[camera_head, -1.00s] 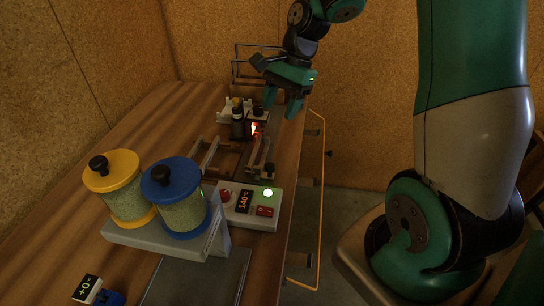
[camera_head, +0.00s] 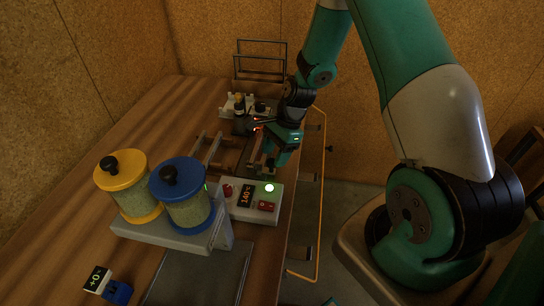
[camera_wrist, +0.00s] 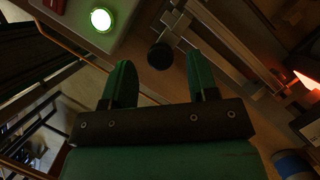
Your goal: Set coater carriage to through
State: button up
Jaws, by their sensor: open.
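My gripper (camera_head: 275,156) is open above the table's right side, just behind the control box. In the wrist view my gripper (camera_wrist: 160,72) has its two green fingers apart. A round black knob (camera_wrist: 159,55) shows between the fingertips; I cannot tell how far below them it is. The knob is joined to a metal rail assembly (camera_wrist: 222,45) running off to the right, which I take for the coater's carriage track. In the head view my gripper hides most of the knob and part of the rail (camera_head: 254,158). Nothing is held.
The control box (camera_head: 241,207) with a lit green lamp (camera_head: 269,187) and a 140 °C display stands close in front. Yellow-lidded (camera_head: 127,190) and blue-lidded (camera_head: 184,200) jars stand on a grey stand at left. Dark bottles (camera_head: 240,108) stand behind. An orange rail (camera_head: 319,220) runs along the right edge.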

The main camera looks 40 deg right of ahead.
jog(key=shift+x, duration=1.1)
